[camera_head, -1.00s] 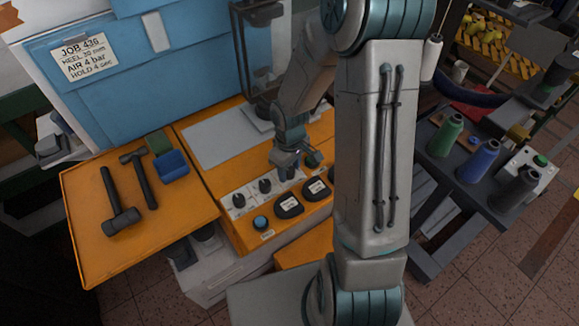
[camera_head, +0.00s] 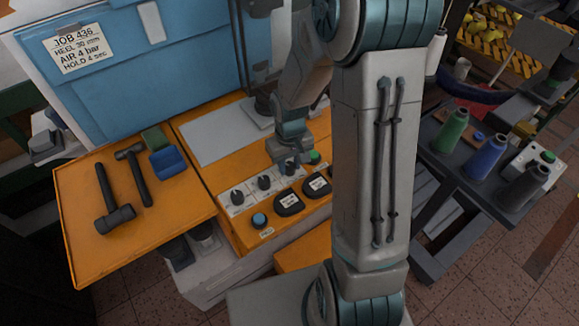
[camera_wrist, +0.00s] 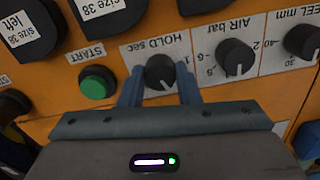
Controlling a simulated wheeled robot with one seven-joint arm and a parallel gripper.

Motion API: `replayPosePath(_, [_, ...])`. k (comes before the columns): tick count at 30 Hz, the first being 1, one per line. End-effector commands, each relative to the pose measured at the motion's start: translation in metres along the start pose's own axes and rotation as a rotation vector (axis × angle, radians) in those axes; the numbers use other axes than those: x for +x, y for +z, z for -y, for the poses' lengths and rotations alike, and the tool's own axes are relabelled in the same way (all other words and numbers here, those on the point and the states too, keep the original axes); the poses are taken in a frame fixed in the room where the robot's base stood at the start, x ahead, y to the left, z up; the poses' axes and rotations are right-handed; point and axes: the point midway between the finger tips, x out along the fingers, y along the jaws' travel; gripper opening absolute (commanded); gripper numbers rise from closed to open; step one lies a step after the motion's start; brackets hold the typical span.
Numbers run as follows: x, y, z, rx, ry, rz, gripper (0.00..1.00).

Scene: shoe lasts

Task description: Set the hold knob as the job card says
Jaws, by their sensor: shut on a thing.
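The job card (camera_head: 77,48) on the blue panel reads JOB 436, heel 30 mm, air 4 bar, and a hold time in seconds that looks like 4. The hold knob (camera_wrist: 160,70) is a black round knob labelled HOLD sec, upside down in the wrist view. Its white pointer line faces the bottom of that view. A 1 shows beside it; other scale marks are hidden by my fingers. My gripper (camera_wrist: 159,88) is shut on the hold knob, one finger on each side. In the head view my gripper (camera_head: 289,165) covers most of that knob.
The air knob (camera_wrist: 235,57) and heel knob (camera_wrist: 302,42) sit beside it. The green start button (camera_wrist: 97,84) is close on the other side. Hammers (camera_head: 113,205) lie on the orange tray.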

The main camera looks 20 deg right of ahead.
Motion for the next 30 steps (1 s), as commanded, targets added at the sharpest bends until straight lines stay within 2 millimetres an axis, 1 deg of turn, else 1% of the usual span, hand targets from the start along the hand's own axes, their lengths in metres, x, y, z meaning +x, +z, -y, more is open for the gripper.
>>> replayPosePath(2, [0.0030,-0.0008,0.0006,0.069,0.001,-0.003,0.07])
replayPosePath(21, [0.0007,-0.0007,0.0013,0.678,0.000,-0.002,0.07])
replayPosePath(30, [-0.0004,-0.0008,0.0016,0.931,0.000,0.000,0.07])
